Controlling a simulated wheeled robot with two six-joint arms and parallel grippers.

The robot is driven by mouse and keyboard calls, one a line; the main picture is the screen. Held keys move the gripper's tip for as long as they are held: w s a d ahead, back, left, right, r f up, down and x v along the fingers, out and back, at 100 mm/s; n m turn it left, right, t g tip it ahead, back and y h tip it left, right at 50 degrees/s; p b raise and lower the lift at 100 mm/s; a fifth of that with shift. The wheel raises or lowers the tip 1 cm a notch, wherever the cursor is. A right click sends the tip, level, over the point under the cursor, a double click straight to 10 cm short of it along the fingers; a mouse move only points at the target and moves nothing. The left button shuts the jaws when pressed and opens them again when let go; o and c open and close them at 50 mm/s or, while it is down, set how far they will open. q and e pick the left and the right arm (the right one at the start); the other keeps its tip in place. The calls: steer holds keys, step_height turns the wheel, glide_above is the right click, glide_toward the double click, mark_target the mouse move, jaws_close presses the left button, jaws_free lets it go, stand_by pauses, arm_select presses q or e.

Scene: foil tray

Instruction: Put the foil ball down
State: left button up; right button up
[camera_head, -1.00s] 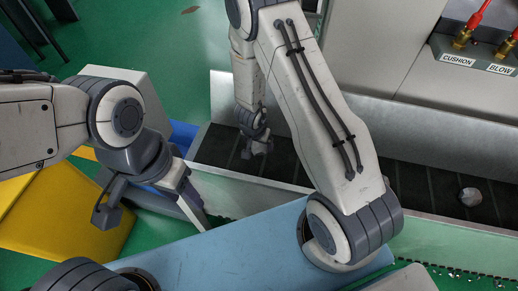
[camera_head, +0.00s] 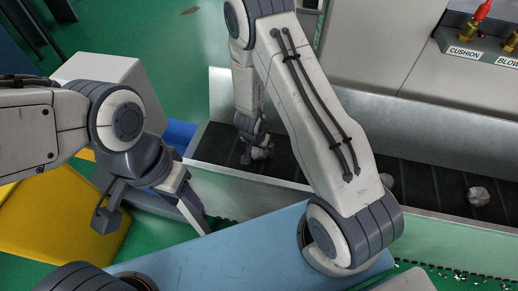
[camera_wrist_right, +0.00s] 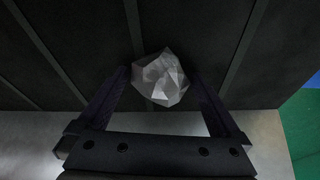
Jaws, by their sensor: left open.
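The foil ball (camera_wrist_right: 160,78) is a grey, faceted lump. In the wrist view it sits between the fingertips of my right gripper (camera_wrist_right: 160,88), which appear to touch it on both sides. In the head view my right gripper (camera_head: 254,150) is low over the left part of a dark slatted conveyor belt (camera_head: 215,148), with the ball (camera_head: 263,153) at its tips. I cannot tell whether the ball touches the belt. My left gripper (camera_head: 197,208) is open and empty, at the left in front of the belt's near wall.
Another foil ball (camera_head: 478,196) lies on the belt at the right. A further grey lump (camera_head: 386,181) shows partly behind my right arm. A metal wall (camera_head: 430,222) edges the belt. A yellow object (camera_head: 60,215) and a white box (camera_head: 105,75) are at the left.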

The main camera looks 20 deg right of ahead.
mark_target(255, 160)
steer(key=p+v, duration=0.8)
steer(key=v, duration=0.4)
steer(key=shift+r, duration=0.25)
